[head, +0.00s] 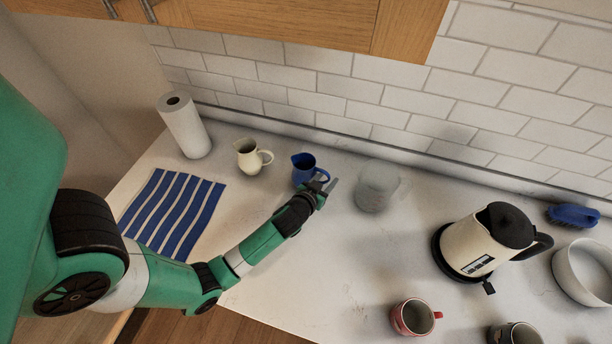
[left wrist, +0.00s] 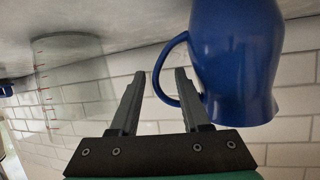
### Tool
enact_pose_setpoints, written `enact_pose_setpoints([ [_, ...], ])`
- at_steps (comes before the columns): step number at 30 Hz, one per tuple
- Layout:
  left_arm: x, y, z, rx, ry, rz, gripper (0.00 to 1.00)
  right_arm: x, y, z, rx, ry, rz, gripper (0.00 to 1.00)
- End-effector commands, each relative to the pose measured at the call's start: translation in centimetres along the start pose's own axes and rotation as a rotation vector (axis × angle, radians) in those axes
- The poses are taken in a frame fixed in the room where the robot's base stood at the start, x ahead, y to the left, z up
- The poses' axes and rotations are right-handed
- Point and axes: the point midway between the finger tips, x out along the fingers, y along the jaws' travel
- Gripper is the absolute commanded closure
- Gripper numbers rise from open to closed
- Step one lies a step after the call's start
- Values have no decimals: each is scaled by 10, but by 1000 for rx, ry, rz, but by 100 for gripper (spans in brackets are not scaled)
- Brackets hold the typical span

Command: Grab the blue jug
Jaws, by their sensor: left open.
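The blue jug (head: 304,168) stands upright on the counter near the back wall. It fills the upper right of the left wrist view (left wrist: 236,60), which looks upside down. Its looped handle (left wrist: 159,72) lies between my left gripper's two fingertips in that view, one finger appearing across the loop opening. I cannot tell whether the fingers touch it. My left gripper (head: 328,184) is open, just right of the jug in the head view, and its fingers (left wrist: 161,72) show in the wrist view. My right gripper is not in view.
A cream jug (head: 248,158) stands left of the blue jug, and a clear beaker (head: 376,187) to its right. A paper roll (head: 185,127), striped cloth (head: 173,213), kettle (head: 474,247), red mug (head: 411,318), blue brush (head: 573,215) and white bowl (head: 583,272) are also around.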

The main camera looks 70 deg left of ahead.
Motion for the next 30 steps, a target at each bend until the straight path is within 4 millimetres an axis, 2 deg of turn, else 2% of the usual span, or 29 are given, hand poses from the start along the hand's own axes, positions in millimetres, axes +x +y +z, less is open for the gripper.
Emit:
enact_pose_setpoints([
  [3, 23, 5, 1, 0, 1, -1, 53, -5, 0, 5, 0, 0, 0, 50],
  [6, 36, 4, 1, -1, 0, -2, 53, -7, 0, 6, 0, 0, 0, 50],
  [14, 40, 4, 0, 0, 0, 0, 53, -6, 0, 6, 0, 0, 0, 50],
  [21, 40, 4, 0, 0, 0, 0, 97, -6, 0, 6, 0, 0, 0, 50],
  [22, 40, 4, 0, 0, 0, 0, 100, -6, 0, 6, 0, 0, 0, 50],
  [30, 39, 4, 0, 0, 1, 0, 100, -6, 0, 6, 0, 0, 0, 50],
])
